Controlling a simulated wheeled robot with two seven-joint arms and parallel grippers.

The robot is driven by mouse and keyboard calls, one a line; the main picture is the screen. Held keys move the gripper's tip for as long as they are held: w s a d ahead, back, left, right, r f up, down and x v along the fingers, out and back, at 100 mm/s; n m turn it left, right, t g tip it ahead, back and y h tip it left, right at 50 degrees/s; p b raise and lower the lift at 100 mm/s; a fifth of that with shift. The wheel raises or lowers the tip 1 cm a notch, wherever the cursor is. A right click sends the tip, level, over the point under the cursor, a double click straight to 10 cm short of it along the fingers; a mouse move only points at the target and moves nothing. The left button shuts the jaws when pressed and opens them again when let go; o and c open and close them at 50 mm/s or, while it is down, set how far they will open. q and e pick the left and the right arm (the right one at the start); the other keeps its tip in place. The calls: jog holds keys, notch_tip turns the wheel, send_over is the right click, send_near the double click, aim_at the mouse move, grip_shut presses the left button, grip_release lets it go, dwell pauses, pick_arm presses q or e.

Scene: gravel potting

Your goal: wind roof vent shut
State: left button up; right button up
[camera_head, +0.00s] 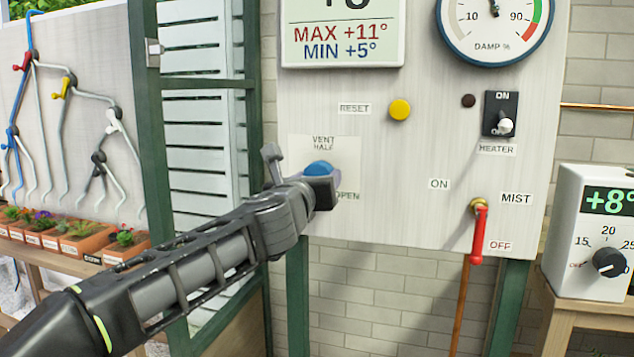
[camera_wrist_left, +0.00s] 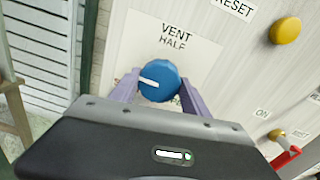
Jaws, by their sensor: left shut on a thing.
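The blue vent knob (camera_head: 318,168) sits on the pale control panel below the words VENT and HALF, with OPEN at its lower right. My left gripper (camera_head: 303,180) reaches up to it from the lower left. In the left wrist view the two fingers are on either side of the blue knob (camera_wrist_left: 160,82), shut on it. Its white pointer line points to the left, roughly along the line of the lettering. Part of the label beneath the knob is hidden by the gripper. The slatted vent (camera_head: 205,130) stands left of the panel. My right gripper is not in view.
A yellow reset button (camera_head: 400,109), a heater switch (camera_head: 501,115) and a red mist lever (camera_head: 478,235) are on the same panel to the right. A white thermostat box (camera_head: 590,235) stands on a wooden table at right. Potted plants (camera_head: 85,238) line a shelf at left.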

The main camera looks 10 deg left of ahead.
pick_arm(q)
jog(key=shift+f+n, duration=0.1)
jog(key=shift+n, duration=0.2)
jog(key=o, duration=1.4)
jog(key=shift+s, duration=0.1)
jog(key=s, duration=0.7)
jog(key=shift+s, duration=0.3)
jog(key=shift+a, duration=0.1)
